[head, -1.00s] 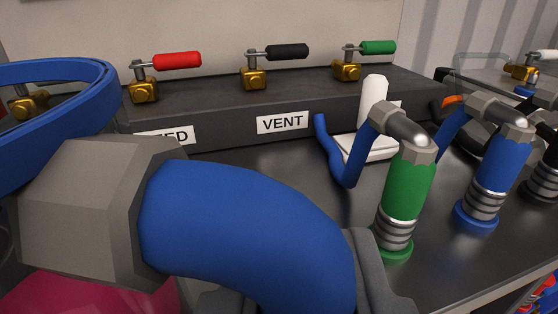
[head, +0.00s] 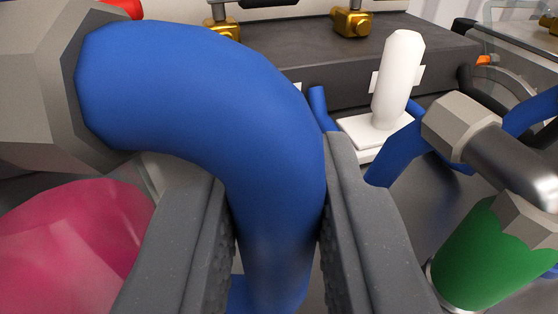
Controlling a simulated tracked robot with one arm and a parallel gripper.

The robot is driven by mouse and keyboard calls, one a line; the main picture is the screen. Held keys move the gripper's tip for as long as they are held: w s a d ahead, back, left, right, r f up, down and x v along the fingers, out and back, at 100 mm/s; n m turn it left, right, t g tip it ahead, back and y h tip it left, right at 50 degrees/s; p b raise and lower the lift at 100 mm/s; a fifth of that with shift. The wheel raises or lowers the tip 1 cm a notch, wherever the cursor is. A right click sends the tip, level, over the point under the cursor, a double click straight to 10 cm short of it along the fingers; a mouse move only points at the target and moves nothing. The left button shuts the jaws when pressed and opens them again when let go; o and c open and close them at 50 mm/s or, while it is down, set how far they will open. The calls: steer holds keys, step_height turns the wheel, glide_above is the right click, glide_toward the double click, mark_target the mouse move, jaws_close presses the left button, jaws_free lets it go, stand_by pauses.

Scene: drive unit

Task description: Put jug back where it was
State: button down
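The thing I take for the jug fills the left and middle of the head view, close to the camera. It shows a thick blue curved handle (head: 200,90), a grey faceted joint (head: 40,85) at upper left and a pink rounded body (head: 80,245) at lower left. My gripper (head: 278,165) has one grey finger on each side of the handle's downward part and appears shut on it. The handle hides part of the bench behind. The jug's lower end is out of view, so I cannot tell whether it touches anything.
A white post on a white base (head: 395,90) stands beyond the right finger. A green coupling (head: 490,255) with a grey elbow is close at lower right. A dark block (head: 440,60) with brass valves (head: 352,20) runs across the back. Some dark bench shows between post and coupling.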

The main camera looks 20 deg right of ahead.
mark_target(277, 305)
steer(key=shift+w+d, duration=0.2)
steer(key=shift+w, duration=0.45)
step_height(277, 305, down, 4)
steer(key=shift+r+b, duration=0.2)
steer(key=shift+b, duration=0.15)
steer(key=c, duration=1.3)
jaws_free()
steer(key=shift+s, duration=0.1)
